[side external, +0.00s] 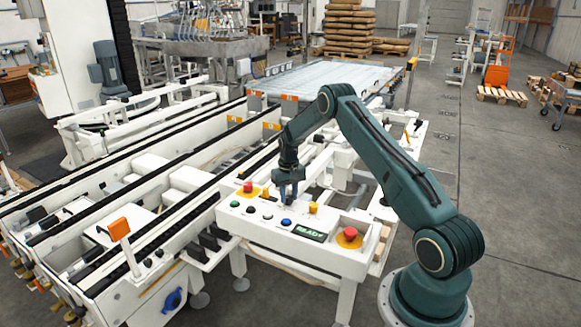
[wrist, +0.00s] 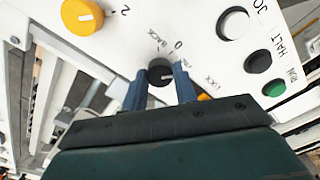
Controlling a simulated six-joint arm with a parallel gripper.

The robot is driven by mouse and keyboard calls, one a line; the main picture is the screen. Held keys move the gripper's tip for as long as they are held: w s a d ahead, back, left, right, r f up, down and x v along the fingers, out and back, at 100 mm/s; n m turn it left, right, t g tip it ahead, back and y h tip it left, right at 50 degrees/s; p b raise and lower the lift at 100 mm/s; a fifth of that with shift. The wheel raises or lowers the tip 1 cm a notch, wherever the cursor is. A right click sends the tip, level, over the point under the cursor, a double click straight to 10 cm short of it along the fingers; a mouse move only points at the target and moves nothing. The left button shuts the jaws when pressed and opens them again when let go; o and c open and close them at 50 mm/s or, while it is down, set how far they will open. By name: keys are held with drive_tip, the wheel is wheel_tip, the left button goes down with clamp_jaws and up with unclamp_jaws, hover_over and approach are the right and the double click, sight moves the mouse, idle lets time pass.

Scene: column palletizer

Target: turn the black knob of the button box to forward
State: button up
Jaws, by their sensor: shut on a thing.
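The button box (side external: 270,236) is a long white panel with several buttons. In the wrist view its black knob (wrist: 160,70) sits between the two blue fingers of my gripper (wrist: 160,84), which is shut on it. A small pale mark shows on the right part of the knob. In the side view my gripper (side external: 289,190) points down at the box's back edge, and the knob is hidden there.
A yellow knob (wrist: 82,16) and white (wrist: 233,23), black (wrist: 258,62) and green (wrist: 274,88) buttons are near the fingers. Red mushroom buttons (side external: 350,233) (side external: 248,187), a blue button (side external: 286,222) and a lit green display (side external: 308,231) are on the box. Conveyor rails (side external: 150,190) lie left.

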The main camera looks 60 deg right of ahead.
sight(289, 197)
drive_tip(key=shift+m, duration=0.3)
drive_tip(key=o, duration=1)
drive_tip(key=shift+c, duration=0.2)
drive_tip(key=shift+r, duration=0.15)
wheel_tip(289, 197, up, 14)
idle(0.4)
